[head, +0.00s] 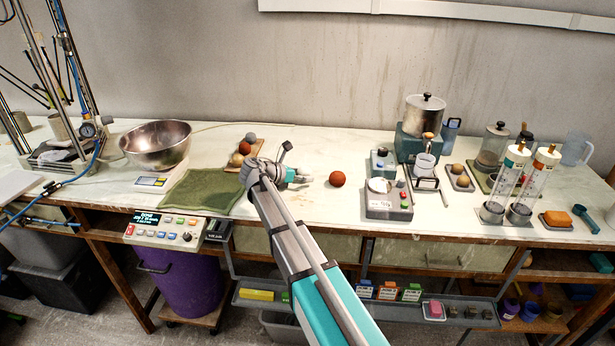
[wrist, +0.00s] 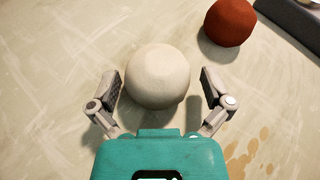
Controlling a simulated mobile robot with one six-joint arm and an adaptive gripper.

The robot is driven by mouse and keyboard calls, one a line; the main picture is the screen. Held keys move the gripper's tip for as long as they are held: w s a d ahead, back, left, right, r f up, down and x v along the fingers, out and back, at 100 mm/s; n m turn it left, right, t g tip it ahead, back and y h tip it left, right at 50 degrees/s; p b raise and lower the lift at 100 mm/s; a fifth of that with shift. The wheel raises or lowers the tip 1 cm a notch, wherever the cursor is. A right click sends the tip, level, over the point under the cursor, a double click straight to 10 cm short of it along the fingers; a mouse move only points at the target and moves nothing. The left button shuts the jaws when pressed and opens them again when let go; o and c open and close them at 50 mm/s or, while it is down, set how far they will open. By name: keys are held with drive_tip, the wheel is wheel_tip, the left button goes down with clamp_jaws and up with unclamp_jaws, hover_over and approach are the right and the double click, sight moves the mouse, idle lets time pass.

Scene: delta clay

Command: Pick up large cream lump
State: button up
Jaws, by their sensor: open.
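The large cream lump (wrist: 158,77) is a round, pale ball on the table in the wrist view. My gripper (wrist: 162,90) is open, with one finger on each side of the lump. A gap shows between each finger and the lump. In the head view my gripper (head: 300,175) is low over the table, left of the red-brown ball (head: 337,179). The cream lump is hard to make out there, as my gripper and arm cover that spot.
The red-brown ball also shows in the wrist view (wrist: 229,22), just beyond the lump to the right. A grey scale (head: 388,205) stands farther right. A green cloth (head: 200,192), a small board of balls (head: 232,165) and a metal bowl (head: 155,143) lie to the left.

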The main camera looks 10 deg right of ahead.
idle(0.4)
drive_tip(key=c, duration=1.1)
drive_tip(key=shift+o, duration=0.2)
drive_tip(key=shift+r, duration=0.15)
wheel_tip(320, 180, up, 2)
drive_tip(key=p, duration=0.2)
drive_tip(key=shift+r+p, duration=0.25)
drive_tip(key=shift+p, duration=0.15)
drive_tip(key=s+r+p, duration=1)
drive_tip(key=s, duration=0.4)
drive_tip(key=shift+a+r, duration=0.15)
drive_tip(key=shift+a, duration=0.15)
